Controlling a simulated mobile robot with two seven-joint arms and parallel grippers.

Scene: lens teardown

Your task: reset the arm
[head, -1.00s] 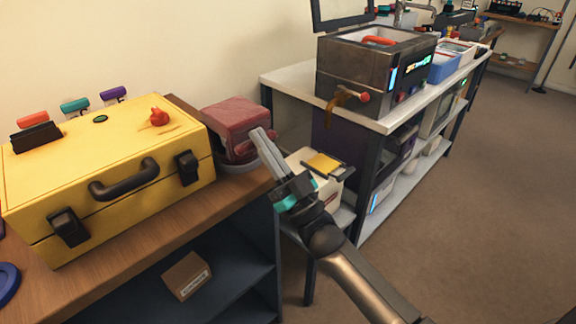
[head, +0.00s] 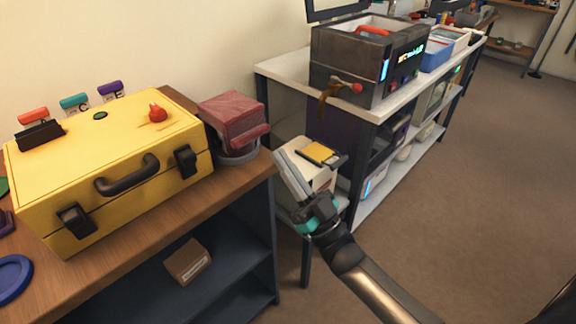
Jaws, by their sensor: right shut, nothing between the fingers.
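My right gripper (head: 280,154) is shut and empty. Its grey fingers point up and left, with teal parts at the wrist. It hangs in front of a small white box with a yellow top (head: 320,152) and partly hides it. I cannot tell whether it touches the box. It is to the right of the wooden bench's right end (head: 262,166). My left gripper is out of view.
A yellow case (head: 90,150) with a black handle stands on the bench. A red covered object (head: 233,118) sits at the bench's right end. A grey metal machine (head: 350,65) stands on a white-topped table (head: 285,72) behind. Open floor (head: 470,200) lies to the right.

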